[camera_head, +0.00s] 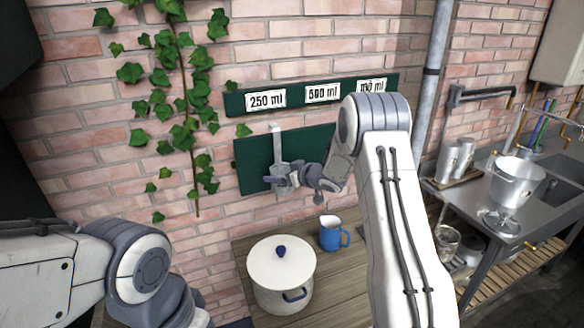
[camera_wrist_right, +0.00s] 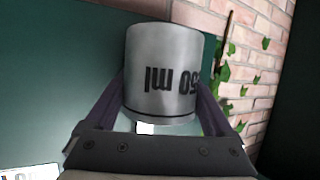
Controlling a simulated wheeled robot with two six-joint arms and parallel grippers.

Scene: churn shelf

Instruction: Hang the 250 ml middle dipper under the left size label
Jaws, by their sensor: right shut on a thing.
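My right gripper (camera_head: 281,181) is shut on the metal dipper (camera_head: 277,142), in front of the green board below the labels. The dipper's long handle points up towards the left size label, "250 ml" (camera_head: 265,98). In the right wrist view the dipper's cup (camera_wrist_right: 162,65) sits between the fingers, with print ending in "50 ml" upside down; its first part is turned out of sight. Whether the handle touches a hook cannot be told. My left arm is at the lower left; its gripper is out of view.
The label rail (camera_head: 237,103) also bears "500 ml" (camera_head: 322,93) and a right label (camera_head: 371,86), partly hidden by my arm. Below stand a white lidded pot (camera_head: 281,270) and a blue jug (camera_head: 330,236) on a wooden table (camera_head: 245,246). Ivy (camera_head: 190,100) hangs at left.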

